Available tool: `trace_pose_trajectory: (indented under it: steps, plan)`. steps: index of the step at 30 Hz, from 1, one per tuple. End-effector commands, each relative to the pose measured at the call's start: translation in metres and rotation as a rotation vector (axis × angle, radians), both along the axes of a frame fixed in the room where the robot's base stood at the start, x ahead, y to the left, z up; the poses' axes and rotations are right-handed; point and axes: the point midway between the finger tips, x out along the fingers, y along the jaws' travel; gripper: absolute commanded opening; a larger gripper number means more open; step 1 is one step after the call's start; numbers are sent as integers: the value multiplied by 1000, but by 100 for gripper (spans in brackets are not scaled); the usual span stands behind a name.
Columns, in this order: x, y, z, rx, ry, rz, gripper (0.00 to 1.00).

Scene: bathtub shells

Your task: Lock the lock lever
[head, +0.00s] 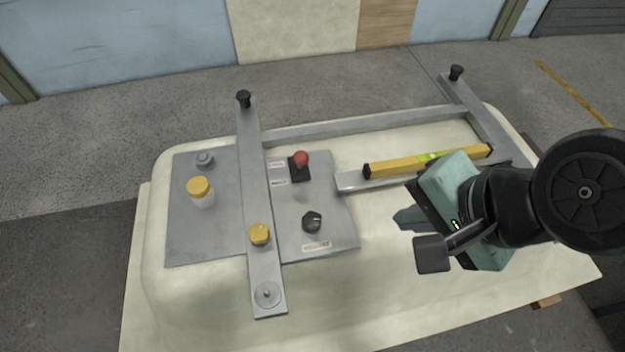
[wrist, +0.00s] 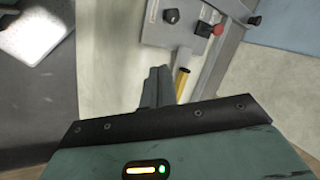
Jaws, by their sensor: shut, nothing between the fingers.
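A small lever with a red ball knob (head: 301,158) stands on a black base on the grey plate (head: 335,240); it looks like the lock lever, though its label is unreadable. In the wrist view the red knob (wrist: 218,29) is at the top right. A black rotary knob (head: 312,222) sits nearer on the same plate and also shows in the wrist view (wrist: 171,16). My gripper (head: 402,220) is shut and empty, right of the plate over the pale shell, apart from both knobs. Its closed fingers show in the wrist view (wrist: 156,85).
A yellow spirit level (head: 400,163) lies on a grey bar behind my gripper. A yellow-capped jar (head: 201,193) stands farther left. The shell (head: 400,290) in front is bare.

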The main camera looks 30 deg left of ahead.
Motion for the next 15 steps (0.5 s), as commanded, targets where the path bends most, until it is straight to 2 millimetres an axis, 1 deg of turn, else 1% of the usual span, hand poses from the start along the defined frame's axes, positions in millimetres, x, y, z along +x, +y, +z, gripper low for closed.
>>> trace_pose_trajectory:
  steps: [1,3,9,15]
  plan:
    - [-2,11,-16,52,34,-86,0]
    - [-2,26,-27,135,84,-227,0]
    - [-2,62,-52,381,258,-623,0]
    - [-2,84,-72,631,467,-1004,0]
